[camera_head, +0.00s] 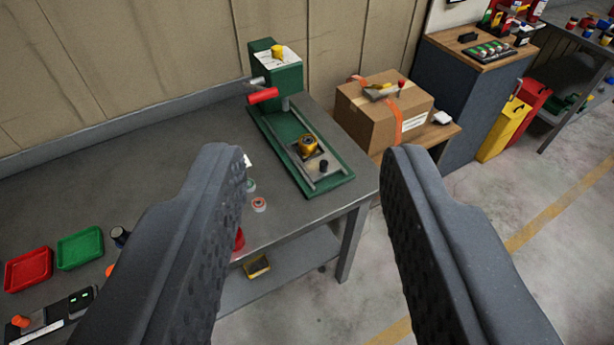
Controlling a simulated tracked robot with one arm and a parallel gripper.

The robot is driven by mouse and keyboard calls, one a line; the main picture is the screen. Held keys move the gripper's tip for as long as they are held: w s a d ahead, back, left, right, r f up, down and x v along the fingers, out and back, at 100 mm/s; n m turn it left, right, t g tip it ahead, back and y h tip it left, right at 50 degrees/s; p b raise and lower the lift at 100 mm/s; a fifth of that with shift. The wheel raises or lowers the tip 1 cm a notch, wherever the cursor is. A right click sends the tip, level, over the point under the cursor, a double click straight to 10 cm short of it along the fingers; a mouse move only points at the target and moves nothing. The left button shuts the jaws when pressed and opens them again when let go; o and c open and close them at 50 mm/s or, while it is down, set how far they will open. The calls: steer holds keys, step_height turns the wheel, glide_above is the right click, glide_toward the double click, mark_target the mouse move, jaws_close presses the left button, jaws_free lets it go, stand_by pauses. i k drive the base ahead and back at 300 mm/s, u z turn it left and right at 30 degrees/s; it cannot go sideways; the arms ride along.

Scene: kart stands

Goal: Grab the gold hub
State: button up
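A gold hub (308,145) sits on the metal plate of a green press-like fixture (335,183) on the grey workbench. The fingers hide part of the bench.
A cardboard box (375,118) stands right of the fixture. Red (28,269) and green trays (80,248) lie at left on the bench. Small rings (259,205) lie near the front edge. A yellow bin (503,128) stands at right. The floor (500,220) at right is clear.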

mark_target(305, 151)
steer(key=u, duration=0.6)
steer(key=k, duration=0.15)
steer(key=z, duration=1.2)
steer(key=i, duration=1.5)
steer(key=u, duration=0.45)
